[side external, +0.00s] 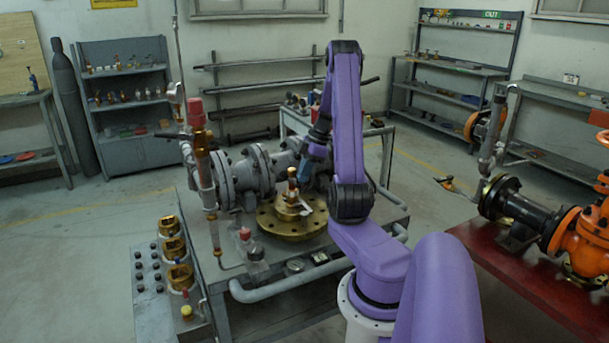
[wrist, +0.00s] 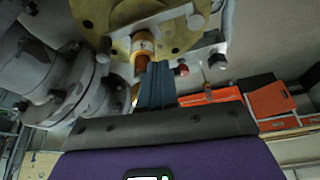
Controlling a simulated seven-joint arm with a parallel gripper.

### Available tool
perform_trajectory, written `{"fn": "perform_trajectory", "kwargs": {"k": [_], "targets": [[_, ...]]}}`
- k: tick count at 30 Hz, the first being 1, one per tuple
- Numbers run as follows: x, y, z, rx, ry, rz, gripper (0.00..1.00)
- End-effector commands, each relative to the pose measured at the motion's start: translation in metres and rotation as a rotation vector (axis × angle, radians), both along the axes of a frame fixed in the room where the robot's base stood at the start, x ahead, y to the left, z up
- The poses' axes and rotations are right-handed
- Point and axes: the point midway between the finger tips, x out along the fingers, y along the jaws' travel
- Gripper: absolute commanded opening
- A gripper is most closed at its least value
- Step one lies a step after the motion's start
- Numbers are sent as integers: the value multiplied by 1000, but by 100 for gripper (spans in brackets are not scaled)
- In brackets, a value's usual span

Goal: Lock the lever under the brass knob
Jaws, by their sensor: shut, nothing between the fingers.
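A round brass flange (side external: 285,226) lies on the grey workbench, with a short brass-and-copper post, probably the brass knob (side external: 292,182), standing at its middle. A pale flat bar, probably the lever (side external: 303,210), crosses low beside the post. In the wrist view the post (wrist: 143,44) shows with the flange (wrist: 97,12) and pale bar (wrist: 165,18) behind it. My gripper (wrist: 158,66) is shut and empty, its dark blue fingertips just beside the post; I cannot tell whether they touch. In the side view my gripper (side external: 308,165) is partly hidden by my arm.
A grey flanged valve body (side external: 255,172) stands behind and left of the flange. Orange boxes (wrist: 215,112) show in the wrist view. A red bench (side external: 540,285) is at right.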

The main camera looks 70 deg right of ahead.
Motion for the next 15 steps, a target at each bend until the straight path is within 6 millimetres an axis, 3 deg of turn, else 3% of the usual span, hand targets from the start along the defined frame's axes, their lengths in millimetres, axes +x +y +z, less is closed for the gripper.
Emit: {"fn": "perform_trajectory", "kwargs": {"k": [10, 15], "targets": [[-1, -1, 0, 0, 0, -1, 0], [-15, -13, 0, 1, 0, -5, 0]]}}
